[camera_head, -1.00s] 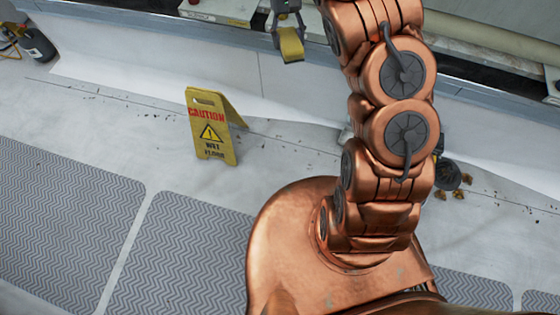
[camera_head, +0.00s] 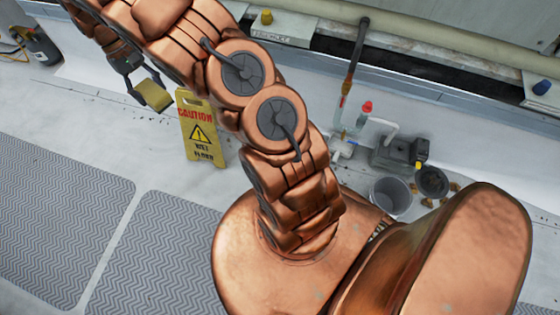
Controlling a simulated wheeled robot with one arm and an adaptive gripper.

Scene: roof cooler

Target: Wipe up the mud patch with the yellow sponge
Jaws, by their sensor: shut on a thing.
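The yellow sponge (camera_head: 153,95) is held in my gripper (camera_head: 138,76), which is shut on it. The gripper hangs at the upper left, in the air above the pale floor strip, close to the left of the caution sign. My copper arm reaches across the top of the view to it. Small dark specks lie along the pale floor, and part of the floor is hidden behind my arm.
A yellow caution sign (camera_head: 201,130) stands just right of the sponge. A grey bucket (camera_head: 390,196), a dark machine (camera_head: 398,153) and a red-topped pipe fitting (camera_head: 366,107) stand at the right. A dark canister (camera_head: 40,46) is at the far left. Grey mats (camera_head: 60,200) cover the near floor.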

